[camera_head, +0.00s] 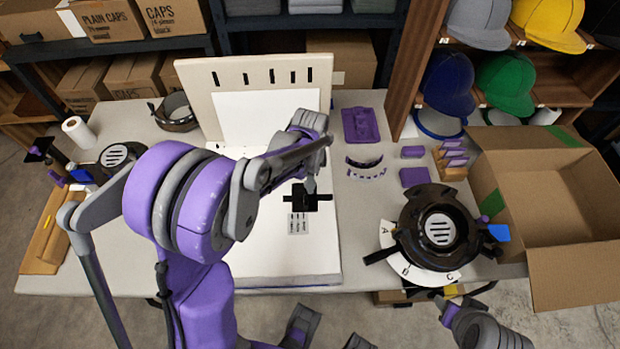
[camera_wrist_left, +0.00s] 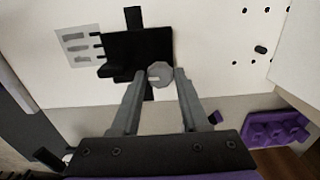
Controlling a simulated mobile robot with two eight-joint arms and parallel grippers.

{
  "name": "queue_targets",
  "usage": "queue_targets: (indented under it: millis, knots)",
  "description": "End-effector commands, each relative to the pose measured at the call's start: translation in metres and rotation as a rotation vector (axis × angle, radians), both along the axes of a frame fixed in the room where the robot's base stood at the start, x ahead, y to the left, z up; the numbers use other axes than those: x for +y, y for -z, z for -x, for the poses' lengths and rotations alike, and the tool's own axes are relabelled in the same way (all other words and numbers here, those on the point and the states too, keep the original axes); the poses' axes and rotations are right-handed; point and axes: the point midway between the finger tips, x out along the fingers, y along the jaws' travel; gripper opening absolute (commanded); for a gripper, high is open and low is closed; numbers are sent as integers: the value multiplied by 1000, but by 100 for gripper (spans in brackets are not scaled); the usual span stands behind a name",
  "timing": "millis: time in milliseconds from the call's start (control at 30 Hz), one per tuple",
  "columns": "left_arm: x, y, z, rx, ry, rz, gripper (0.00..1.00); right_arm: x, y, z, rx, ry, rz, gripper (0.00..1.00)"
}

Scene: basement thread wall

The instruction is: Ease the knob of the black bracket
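The black bracket (camera_head: 312,203) lies on the white board, above a small grey card with dark slots. In the left wrist view the bracket (camera_wrist_left: 133,46) shows as a dark plate with bars, and its grey faceted knob (camera_wrist_left: 160,75) sits at its lower right corner. My left gripper (camera_head: 309,184) is at the bracket in the head view, its arm hiding part of the board. In the wrist view its two fingers (camera_wrist_left: 160,72) stand on either side of the knob, apart, with narrow gaps showing.
An upright slotted panel (camera_head: 192,86) stands behind the board. A purple tray (camera_head: 361,125) and small purple parts lie to the right. A black round fixture (camera_head: 410,222) and an open cardboard box (camera_head: 555,155) are farther right.

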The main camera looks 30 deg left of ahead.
Motion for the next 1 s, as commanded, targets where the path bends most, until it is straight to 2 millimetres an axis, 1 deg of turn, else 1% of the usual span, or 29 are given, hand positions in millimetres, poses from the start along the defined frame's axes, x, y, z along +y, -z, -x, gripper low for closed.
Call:
queue_targets:
  millis: [33,167,200,233,467,667,867,1000]
  knots:
    - [0,0,0,0,0,0,33,0,0,0,0,0,0,50]
    - [0,0,0,0,0,0,10,0,0,0,0,0,0,50]
    - [0,0,0,0,0,0,3,0,0,0,0,0,0,50]
    - [0,0,0,0,0,0,0,0,0,0,0,0,0,50]
    - [0,0,0,0,-9,0,0,0,0,0,0,0,0,50]
    - [0,0,0,0,-68,0,0,0,2,0,1,0,0,50]
    - [0,0,0,0,-200,0,0,0,6,1,2,0,0,50]
    - [0,0,0,0,-327,0,0,0,10,1,3,0,0,50]
